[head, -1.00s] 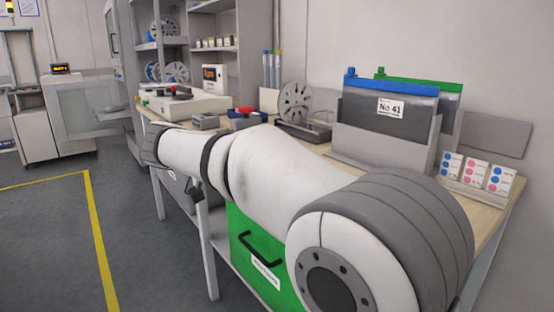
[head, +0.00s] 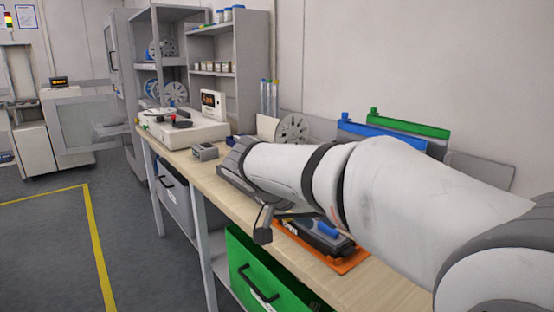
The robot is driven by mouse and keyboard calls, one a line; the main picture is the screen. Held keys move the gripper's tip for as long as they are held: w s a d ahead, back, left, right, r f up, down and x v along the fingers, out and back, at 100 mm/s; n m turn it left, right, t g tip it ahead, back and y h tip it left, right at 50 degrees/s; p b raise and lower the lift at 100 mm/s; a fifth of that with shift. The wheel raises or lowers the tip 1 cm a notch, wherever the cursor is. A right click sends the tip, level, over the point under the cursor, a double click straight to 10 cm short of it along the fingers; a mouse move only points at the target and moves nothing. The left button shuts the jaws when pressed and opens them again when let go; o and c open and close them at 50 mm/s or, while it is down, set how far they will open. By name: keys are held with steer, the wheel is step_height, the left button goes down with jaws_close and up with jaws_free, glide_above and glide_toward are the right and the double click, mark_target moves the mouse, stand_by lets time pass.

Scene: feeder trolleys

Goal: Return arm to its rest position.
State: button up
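My white and grey arm (head: 405,195) reaches from the lower right corner across the workbench (head: 205,178) toward its left part. Its far grey joint (head: 235,160) is above the bench.
Under the arm lies an orange tray (head: 345,265) with dark and blue items. A grey box (head: 205,152), a reel (head: 292,130) and blue and green folders (head: 410,125) are near the arm. A green drawer (head: 250,255) is below the bench. The floor at left is clear.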

steer(key=s+d+r+n+g+y+p, duration=0.1)
steer(key=s+d+r+n+y+p, duration=0.1)
steer(key=s+p, duration=0.7)
steer(key=s+d+r+n+y+p, duration=0.3)
steer(key=s+d+r+y+p, duration=0.1)
steer(key=s+p, duration=0.5)
steer(key=shift+d+g+y+p, duration=0.4)
steer(key=shift+d+y, duration=0.3)
steer(key=shift+d, duration=0.1)
